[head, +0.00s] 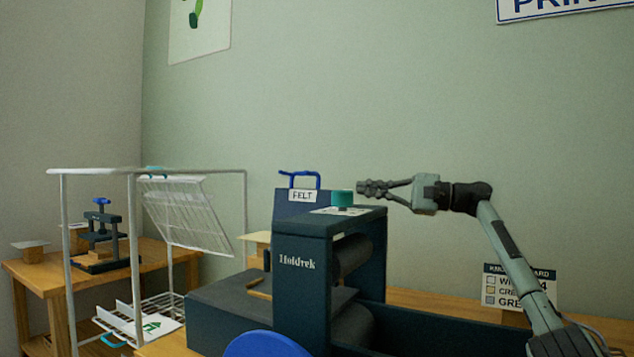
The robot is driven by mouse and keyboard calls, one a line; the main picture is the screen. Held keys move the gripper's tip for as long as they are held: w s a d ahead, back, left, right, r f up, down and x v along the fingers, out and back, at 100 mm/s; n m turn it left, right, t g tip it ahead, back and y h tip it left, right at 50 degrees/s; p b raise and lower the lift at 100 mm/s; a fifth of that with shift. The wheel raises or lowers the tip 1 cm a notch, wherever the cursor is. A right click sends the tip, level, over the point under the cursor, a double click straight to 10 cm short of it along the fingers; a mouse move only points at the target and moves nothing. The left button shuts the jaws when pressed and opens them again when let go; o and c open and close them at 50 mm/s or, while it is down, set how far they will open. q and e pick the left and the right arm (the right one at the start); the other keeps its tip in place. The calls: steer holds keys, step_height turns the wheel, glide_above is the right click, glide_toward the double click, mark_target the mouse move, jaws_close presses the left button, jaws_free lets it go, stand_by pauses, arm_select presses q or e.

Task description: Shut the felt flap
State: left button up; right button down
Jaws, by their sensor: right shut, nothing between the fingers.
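The felt flap (287,208) is a dark blue panel with a white FELT label and a bright blue handle (300,174) on its top edge. It stands raised at the upper left of the dark Holdrek press (300,290). My right gripper (363,188) reaches in from the right above the press top. It is shut and empty, its fingertips pointing left toward the flap. They appear apart from the blue handle, near a teal knob (342,199) on the press top. The flap's lower edge is hidden behind the press frame. My left gripper is not in view.
A white wire rack (133,250) with a tilted grid stands left of the press. Behind it, a wooden table (40,270) holds a small screw press (103,235). A blue wheel (265,345) sits at the press front. A card sign (520,285) stands at the right.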

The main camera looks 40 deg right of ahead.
mark_target(319, 178)
arm_select(q)
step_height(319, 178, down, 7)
steer(key=p, duration=0.3)
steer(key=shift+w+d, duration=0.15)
arm_select(e)
steer(key=shift+w+a+r, duration=0.4)
steer(key=shift+w+a, duration=0.8)
steer(key=shift+a, duration=0.2)
steer(key=shift+w+a+r, duration=0.4)
steer(key=shift+w+a, duration=0.85)
steer(key=shift+a, duration=0.15)
steer(key=shift+w+a+r, duration=0.4)
steer(key=shift+w+a, duration=0.8)
steer(key=shift+a, duration=0.2)
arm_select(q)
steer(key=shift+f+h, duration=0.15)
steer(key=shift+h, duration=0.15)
arm_select(e)
steer(key=a+n, duration=0.2)
steer(key=s+a+n+b, duration=0.1)
steer(key=shift+a+r+n+g, duration=0.3)
steer(key=shift+a+r+g, duration=0.05)
steer(key=shift+g, duration=0.05)
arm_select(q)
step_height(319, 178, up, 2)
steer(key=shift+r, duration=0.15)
arm_select(e)
steer(key=shift+s+a+n, duration=0.15)
steer(key=shift+a+n, duration=0.25)
steer(key=shift+n, duration=0.2)
